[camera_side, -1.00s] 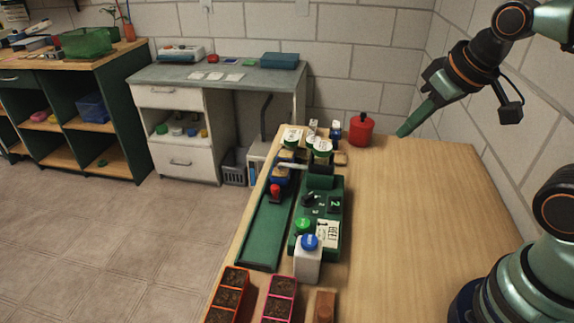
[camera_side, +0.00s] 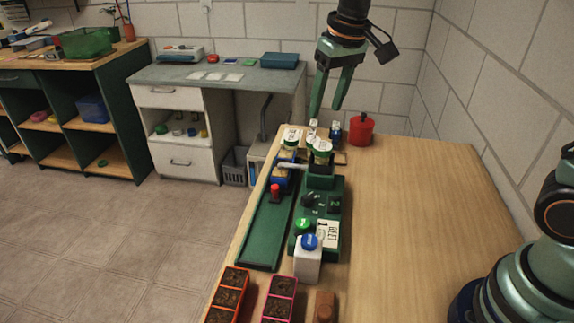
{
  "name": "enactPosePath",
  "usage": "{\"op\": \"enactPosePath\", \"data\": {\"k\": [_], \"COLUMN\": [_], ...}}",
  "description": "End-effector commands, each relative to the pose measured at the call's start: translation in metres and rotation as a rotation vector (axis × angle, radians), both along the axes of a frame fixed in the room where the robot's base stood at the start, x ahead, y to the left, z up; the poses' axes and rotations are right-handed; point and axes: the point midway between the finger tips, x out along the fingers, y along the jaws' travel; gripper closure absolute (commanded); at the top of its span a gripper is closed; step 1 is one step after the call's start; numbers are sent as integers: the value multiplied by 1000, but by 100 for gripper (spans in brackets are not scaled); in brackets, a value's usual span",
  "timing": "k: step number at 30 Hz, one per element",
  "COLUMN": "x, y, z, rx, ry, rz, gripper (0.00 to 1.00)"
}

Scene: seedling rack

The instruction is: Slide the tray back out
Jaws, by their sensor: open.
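A small blue tray (camera_side: 281,182) with brown contents sits at the far end of a long green track (camera_side: 265,235), beside the green machine (camera_side: 325,205). A white bar reaches over it and hides part of it. A red knob (camera_side: 275,190) stands upright at its near end. My gripper (camera_side: 327,110) is open and empty, pointing down above the far end of the table, beyond the machine and apart from the tray.
White-and-green jars (camera_side: 322,150) and small bottles stand near the far end, with a red canister (camera_side: 360,130) to their right. A blue-capped white bottle (camera_side: 308,260) and soil-filled pots (camera_side: 230,290) are nearer. The table's right half is clear.

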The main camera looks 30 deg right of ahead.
Motion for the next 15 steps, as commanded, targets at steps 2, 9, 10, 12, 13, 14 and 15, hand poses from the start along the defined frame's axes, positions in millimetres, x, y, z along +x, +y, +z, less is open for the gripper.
{"op": "enactPosePath", "data": {"k": [2, 9, 10, 12, 13, 14, 15], "x": [18, 58, 61, 68, 70, 72, 74], "y": [12, 47, 51, 59, 62, 64, 67], "z": [-13, -58, -63, -75, -80, -84, -89], "rx": [-3, -17, -19, -24, -25, -27, -28], "ry": [40, 140, 151, 171, 180, 187, 194], "rz": [3, 3, 3, 3, 2, 1, 1], "gripper": [43, 43, 43, 43, 43, 43, 43]}}
